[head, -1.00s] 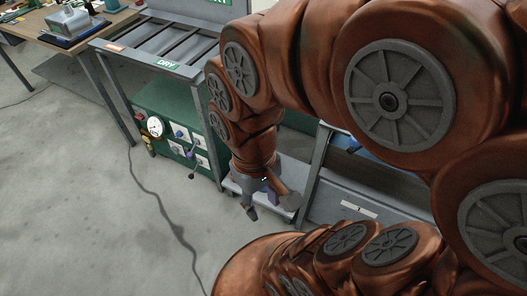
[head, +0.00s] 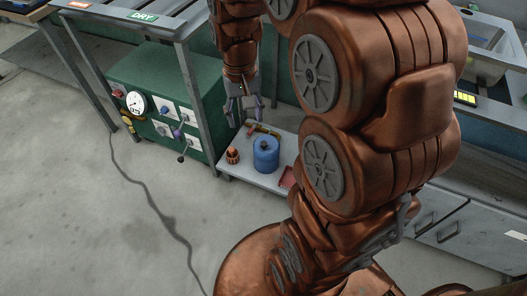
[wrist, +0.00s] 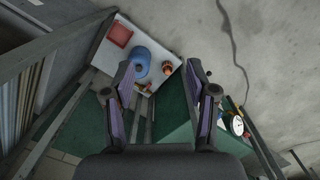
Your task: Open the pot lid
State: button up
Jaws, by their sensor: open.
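A blue round pot (head: 266,158) stands upright on a low grey shelf, with what looks like its lid (head: 264,143) and a small dark knob on top. In the wrist view the blue pot (wrist: 136,57) shows from above, beyond and slightly left of the middle between my fingers; the lid detail is too small to tell. My gripper (head: 243,112) hangs behind and above the pot, a little to its left, apart from it. Its two fingers (wrist: 160,68) are spread wide with nothing between them.
A green cabinet (head: 150,75) with levers and a gauge stands left. A rack post (head: 197,85) rises beside the shelf.

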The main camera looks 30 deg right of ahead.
jog(key=w+d+f+m+b, duration=0.1)
jog(key=w+d+f+b, duration=0.35)
jog(key=f, duration=0.45)
jog(key=w+d+f+m+b, duration=0.1)
jog(key=w+d+f+b, duration=0.2)
jog(key=w+f+b, duration=0.4)
jog(key=m+t+b, duration=0.1)
jog(key=m+b, duration=0.2)
jog(key=b, duration=0.7)
send_over(264, 143)
notch_tip(264, 143, down, 19)
jog(key=shift+f, duration=0.1)
jog(key=shift+f+b, duration=1.35)
jog(key=shift+f, duration=2.45)
grip_shut()
